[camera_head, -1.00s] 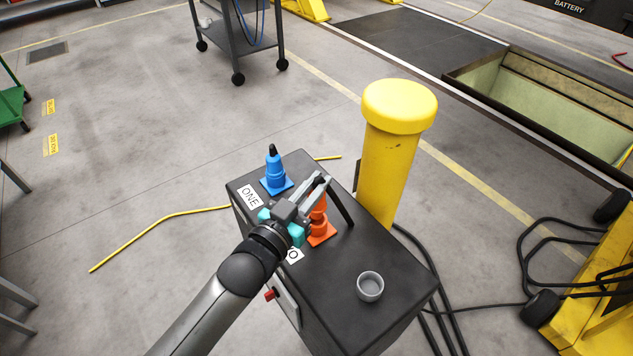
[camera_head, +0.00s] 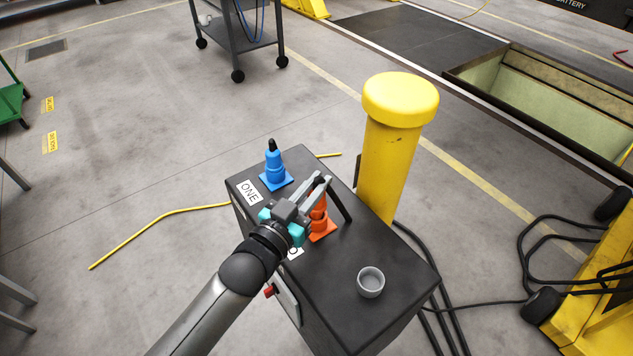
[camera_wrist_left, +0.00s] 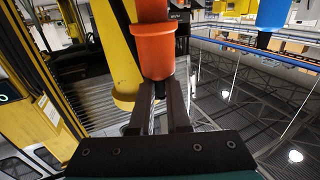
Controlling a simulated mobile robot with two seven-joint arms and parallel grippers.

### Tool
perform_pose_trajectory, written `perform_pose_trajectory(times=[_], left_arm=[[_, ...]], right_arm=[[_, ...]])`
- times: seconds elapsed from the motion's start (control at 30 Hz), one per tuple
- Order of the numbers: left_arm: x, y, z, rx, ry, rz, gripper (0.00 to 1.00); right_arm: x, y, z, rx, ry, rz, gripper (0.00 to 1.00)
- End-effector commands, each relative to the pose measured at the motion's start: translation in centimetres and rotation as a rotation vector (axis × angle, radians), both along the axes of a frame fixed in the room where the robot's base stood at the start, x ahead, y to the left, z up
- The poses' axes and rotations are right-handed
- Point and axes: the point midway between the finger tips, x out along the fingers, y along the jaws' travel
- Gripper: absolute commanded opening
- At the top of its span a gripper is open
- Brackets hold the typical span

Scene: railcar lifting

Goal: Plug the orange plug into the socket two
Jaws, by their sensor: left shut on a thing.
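The orange plug (camera_head: 319,215) stands upright over its orange square base (camera_head: 322,233) on the dark cabinet top, beside a label mostly hidden by my arm. My left gripper (camera_head: 322,184) is shut on the orange plug; in the left wrist view the fingers (camera_wrist_left: 160,100) close just at the plug's orange body (camera_wrist_left: 154,50). A blue plug (camera_head: 273,164) stands on a blue square base behind it, beside the label ONE (camera_head: 249,193). Whether the orange plug is fully seated in its base cannot be told. My right gripper is not in view.
A grey cup (camera_head: 370,283) stands at the cabinet's (camera_head: 345,310) front right. A thick yellow post (camera_head: 390,160) rises close behind the cabinet. Black cables (camera_head: 430,270) run down its right side. A dark trolley (camera_head: 240,40) stands farther back.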

Motion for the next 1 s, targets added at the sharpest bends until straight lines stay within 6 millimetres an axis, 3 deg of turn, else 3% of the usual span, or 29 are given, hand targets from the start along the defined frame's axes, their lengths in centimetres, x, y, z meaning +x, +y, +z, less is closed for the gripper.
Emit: perform_pose_trajectory(times=[1.0], left_arm=[[0.0, 0.0, -2.6, -0.001, -0.001, 0.0, 0.0]], right_arm=[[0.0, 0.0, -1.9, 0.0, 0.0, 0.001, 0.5]])
